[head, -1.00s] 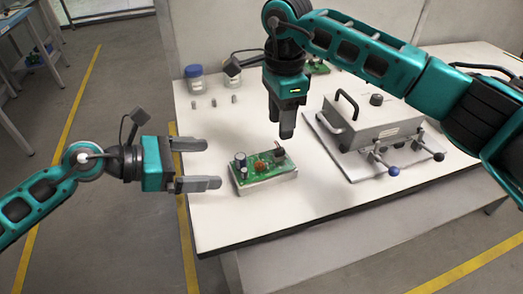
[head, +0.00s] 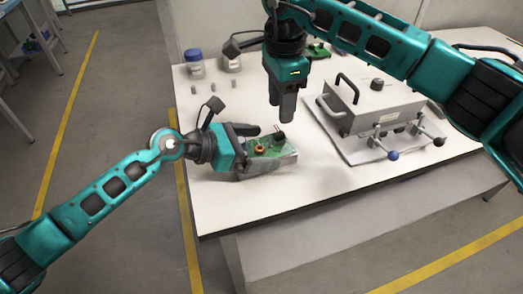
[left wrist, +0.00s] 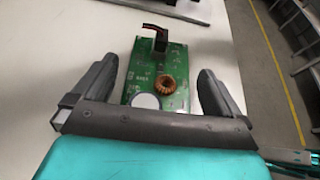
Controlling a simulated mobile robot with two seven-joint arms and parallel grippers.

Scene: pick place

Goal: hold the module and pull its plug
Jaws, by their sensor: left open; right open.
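The module is a green circuit board (head: 270,147) on a pale block, lying on the white table. It carries a copper coil (left wrist: 168,84) and a round capacitor. The plug (head: 279,135) is a small dark block at the board's far end, with dark and red wires in the left wrist view (left wrist: 161,40). My left gripper (head: 270,146) is open, with one finger on each long side of the module; contact is not clear. It hides the module's near end. My right gripper (head: 282,112) points down, above and just beyond the plug, apart from it. Its finger gap is hard to see.
A grey fixture box (head: 374,107) with handles and knobbed levers stands on a plate at the right. A blue-lidded jar (head: 194,64), another jar (head: 232,62) and small grey pieces (head: 213,87) are at the back left. The table's front is clear.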

